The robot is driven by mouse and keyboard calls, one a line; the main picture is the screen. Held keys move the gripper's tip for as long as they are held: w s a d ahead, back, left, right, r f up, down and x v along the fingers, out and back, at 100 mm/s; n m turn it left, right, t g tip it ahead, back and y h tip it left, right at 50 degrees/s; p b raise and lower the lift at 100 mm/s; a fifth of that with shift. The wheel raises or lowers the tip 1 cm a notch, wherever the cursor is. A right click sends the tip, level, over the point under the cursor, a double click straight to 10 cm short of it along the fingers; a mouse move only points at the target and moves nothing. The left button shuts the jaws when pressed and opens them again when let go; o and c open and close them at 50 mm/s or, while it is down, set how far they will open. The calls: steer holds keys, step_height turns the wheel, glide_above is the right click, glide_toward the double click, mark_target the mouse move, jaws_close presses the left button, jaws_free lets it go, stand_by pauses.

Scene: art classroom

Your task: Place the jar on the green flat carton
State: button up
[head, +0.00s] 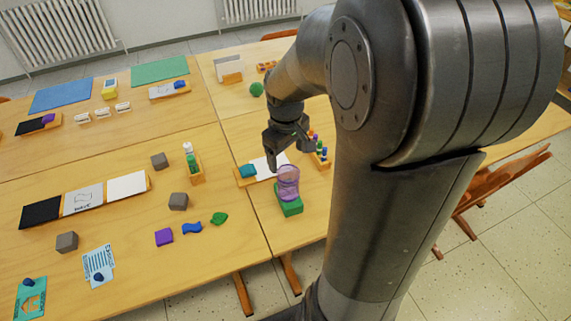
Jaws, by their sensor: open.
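A purple, see-through jar (288,182) stands on the green flat carton (291,208) near the front edge of the right-hand table. The jar looks upright and covers much of the carton's top. My gripper (281,156) is just above and behind the jar in the picture, with its fingers pointing down. It is open and holds nothing. One finger shows beside the upper left of the jar; I cannot tell whether it touches it.
A wooden tray with a white sheet (264,169) and a teal piece (247,171) lies behind the jar. A rack of small bottles (318,150) stands to the right, close to my arm.

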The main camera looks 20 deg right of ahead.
steer(key=s+a+r+m+t, duration=0.2)
steer(key=s+a+r, duration=0.1)
steer(key=s+r, duration=0.3)
steer(key=s+a+r+m+t, duration=0.2)
steer(key=s+a+r+t, duration=0.1)
steer(key=s+r, duration=0.4)
steer(key=shift+s+a+r+m, duration=0.2)
steer(key=shift+s+a+m, duration=0.15)
steer(key=shift+s, duration=0.45)
